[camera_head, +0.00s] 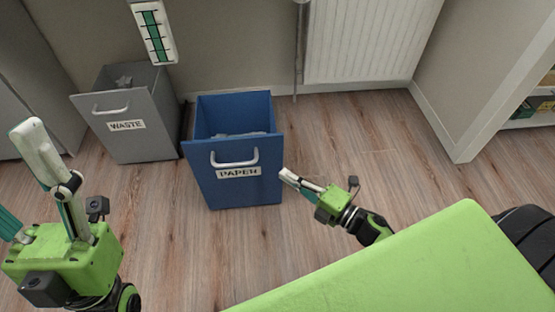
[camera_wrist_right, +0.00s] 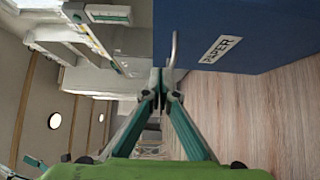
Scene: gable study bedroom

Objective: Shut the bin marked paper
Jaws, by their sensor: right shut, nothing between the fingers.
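The blue bin marked PAPER (camera_head: 238,189) stands on the floor at the centre of the head view. Its top is open, with pale grey contents inside, and its front has a silver bar handle (camera_head: 235,163). My right gripper (camera_head: 285,176) is shut and empty, just right of the bin's front. In the right wrist view the blue front (camera_wrist_right: 240,25) is at the upper right. A thin handle edge (camera_wrist_right: 174,48) shows just beyond the shut fingertips (camera_wrist_right: 168,94); contact cannot be told. My left gripper (camera_head: 20,172) is open and empty at the left.
A grey bin marked WASTE (camera_head: 141,140), also open at the top, stands left of the blue bin. A white radiator (camera_head: 370,40) is on the wall behind. Shelves (camera_head: 540,105) are at the far right.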

